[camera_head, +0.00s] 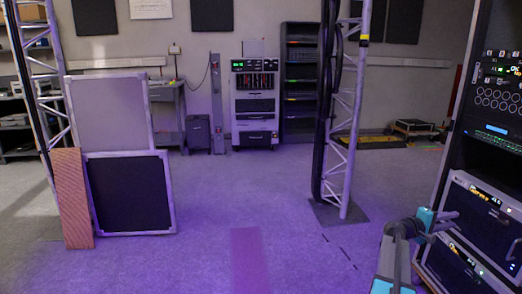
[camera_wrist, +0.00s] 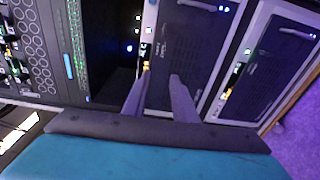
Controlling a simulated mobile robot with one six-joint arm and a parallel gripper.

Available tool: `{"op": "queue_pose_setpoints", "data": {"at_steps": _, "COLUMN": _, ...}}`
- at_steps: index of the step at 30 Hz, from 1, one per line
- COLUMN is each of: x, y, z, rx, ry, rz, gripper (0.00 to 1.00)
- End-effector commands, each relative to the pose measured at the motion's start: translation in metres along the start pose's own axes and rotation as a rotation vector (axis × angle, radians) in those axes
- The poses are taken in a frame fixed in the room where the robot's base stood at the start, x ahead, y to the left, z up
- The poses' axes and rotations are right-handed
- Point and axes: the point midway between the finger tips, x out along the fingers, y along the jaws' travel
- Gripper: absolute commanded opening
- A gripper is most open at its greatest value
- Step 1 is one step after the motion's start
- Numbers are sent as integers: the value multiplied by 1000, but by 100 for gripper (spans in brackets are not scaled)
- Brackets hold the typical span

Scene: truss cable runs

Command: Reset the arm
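My arm shows at the lower right of the head view, grey and teal, reaching toward the equipment rack (camera_head: 490,130) at the right edge. My gripper (camera_head: 449,219) is at its end, in front of the rack's lower cases. In the wrist view my gripper (camera_wrist: 159,76) shows two grey fingers standing apart with nothing between them. The dark case panels (camera_wrist: 190,55) of the rack lie beyond the fingertips. I cannot tell the exact gap to the panels.
A truss tower (camera_head: 348,130) with black cables stands on a dark base plate (camera_head: 338,213) right of centre. Framed panels (camera_head: 128,195) and an orange board (camera_head: 72,198) stand at left. A wheeled cabinet (camera_head: 255,105) is at the back. The middle floor is clear.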

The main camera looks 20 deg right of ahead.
Motion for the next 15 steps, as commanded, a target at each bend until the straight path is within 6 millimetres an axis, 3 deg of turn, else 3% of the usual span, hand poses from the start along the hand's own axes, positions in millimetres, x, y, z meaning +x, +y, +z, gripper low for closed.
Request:
{"op": "queue_pose_setpoints", "data": {"at_steps": 6, "x": -72, "y": -16, "z": -67, "rx": -56, "ry": 115, "rz": -37, "gripper": 25}}
{"op": "queue_pose_setpoints", "data": {"at_steps": 15, "x": -190, "y": -73, "z": -121, "rx": -111, "ry": 256, "rz": -152, "gripper": 25}}
